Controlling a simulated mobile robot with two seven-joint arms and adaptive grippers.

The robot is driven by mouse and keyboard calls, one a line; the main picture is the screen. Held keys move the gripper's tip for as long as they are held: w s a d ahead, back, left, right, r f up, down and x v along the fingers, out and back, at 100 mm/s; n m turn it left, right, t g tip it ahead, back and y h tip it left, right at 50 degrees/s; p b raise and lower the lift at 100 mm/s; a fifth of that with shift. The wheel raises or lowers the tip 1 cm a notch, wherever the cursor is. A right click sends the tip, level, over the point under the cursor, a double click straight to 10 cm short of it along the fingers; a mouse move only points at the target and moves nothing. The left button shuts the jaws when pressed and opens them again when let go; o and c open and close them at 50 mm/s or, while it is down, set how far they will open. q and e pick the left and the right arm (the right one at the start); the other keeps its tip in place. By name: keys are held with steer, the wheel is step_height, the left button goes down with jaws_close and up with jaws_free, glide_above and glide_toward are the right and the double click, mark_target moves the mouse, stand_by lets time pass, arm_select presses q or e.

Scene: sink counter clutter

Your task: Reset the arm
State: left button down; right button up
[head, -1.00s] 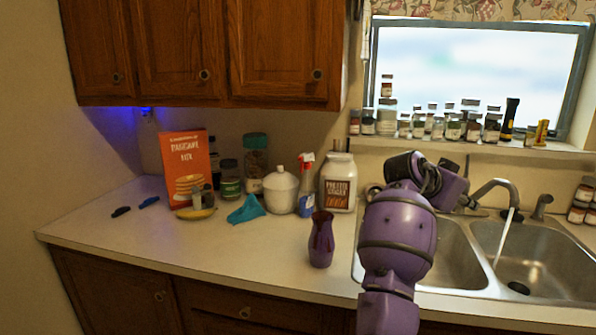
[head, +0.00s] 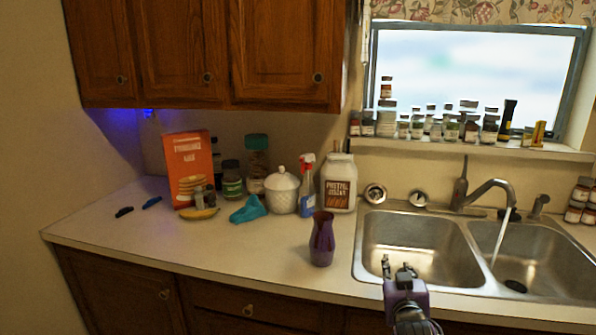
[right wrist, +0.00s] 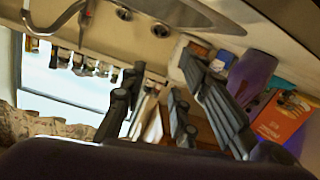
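My right gripper (head: 397,265) is in the head view at the front edge of the counter, in front of the left sink basin (head: 378,236). Its fingertips point up in the picture and stand apart with nothing between them. The right wrist view shows the black fingers of the right gripper (right wrist: 155,88) spread apart and empty. My left gripper is in neither view.
A purple vase (head: 321,240) stands on the counter (head: 250,250), left of the gripper. Behind it are a white jar (head: 339,183), a spray bottle (head: 307,187), a lidded pot (head: 282,193) and an orange box (head: 189,170). Water runs from the faucet (head: 490,187).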

steer(key=s+a+f+n+g+y, duration=0.1)
steer(key=s+a+f+g+y, duration=0.2)
steer(key=s+f, duration=1.15)
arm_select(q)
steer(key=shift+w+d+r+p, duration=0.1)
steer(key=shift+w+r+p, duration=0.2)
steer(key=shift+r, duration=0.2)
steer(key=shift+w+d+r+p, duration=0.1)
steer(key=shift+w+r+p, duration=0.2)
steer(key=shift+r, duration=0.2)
arm_select(e)
steer(key=s+f+g, duration=0.1)
steer(key=s+f, duration=0.4)
steer(key=s, duration=0.6)
steer(key=s+a+f+g, duration=0.1)
steer(key=s+f+g, duration=0.1)
steer(key=s+f, duration=0.4)
steer(key=s+a+f+g, duration=0.1)
steer(key=s+f, duration=0.4)
steer(key=s, duration=1.1)
steer(key=shift+a+f+m, duration=0.2)
steer(key=shift+a+m, duration=0.05)
steer(key=shift+m, duration=0.05)
